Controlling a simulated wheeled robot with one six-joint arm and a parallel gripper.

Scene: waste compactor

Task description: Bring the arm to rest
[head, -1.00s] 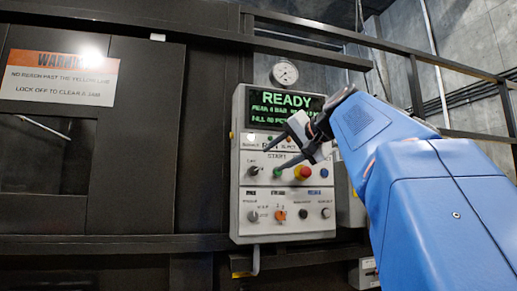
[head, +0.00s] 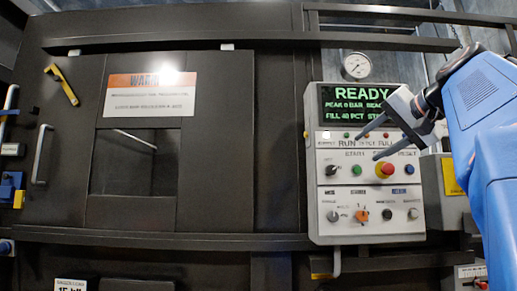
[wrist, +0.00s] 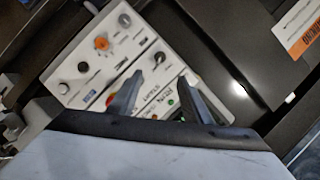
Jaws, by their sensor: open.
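My gripper (head: 374,140) is in front of the control panel (head: 319,232) in the head view, its two dark fingers spread apart with nothing between them. In the wrist view my gripper (wrist: 150,97) also shows open and empty, with the tilted panel (wrist: 82,98) behind it. My blue arm reaches in from the right edge of the head view. The panel's screen (head: 350,93) reads READY in green. I cannot tell how far the fingers are from the panel face; the arm hides part of its right side.
The panel carries a red mushroom button (head: 385,169), an orange selector (head: 361,215) and several knobs. A round gauge (head: 356,66) sits above it. To the left is a dark compactor front with a warning sign (head: 152,95), a window opening (head: 124,175) and a yellow handle (head: 62,85).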

